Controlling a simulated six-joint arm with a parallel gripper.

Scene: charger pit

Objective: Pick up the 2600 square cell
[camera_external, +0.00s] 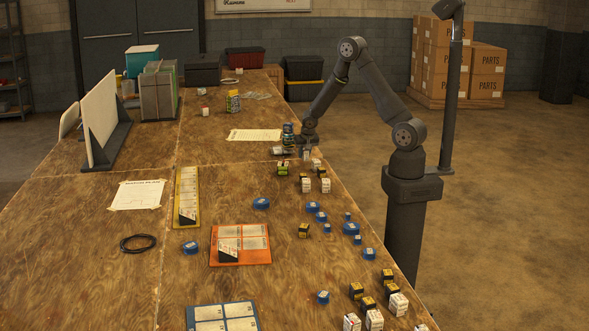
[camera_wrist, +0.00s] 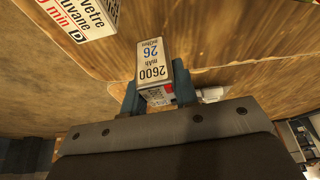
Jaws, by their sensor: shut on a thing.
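In the external view my gripper (camera_external: 305,150) is low over the right part of the table's middle. The held cell is small there and hard to make out. I cannot tell whether it touches the table.
White cells (camera_external: 325,185) and black-and-yellow cells (camera_external: 304,231) stand along the wooden table's right side. Blue round pieces (camera_external: 312,207) lie among them. An orange tray (camera_external: 262,258), a yellow tray (camera_external: 187,180) and a blue tray (camera_external: 205,313) lie left of these.

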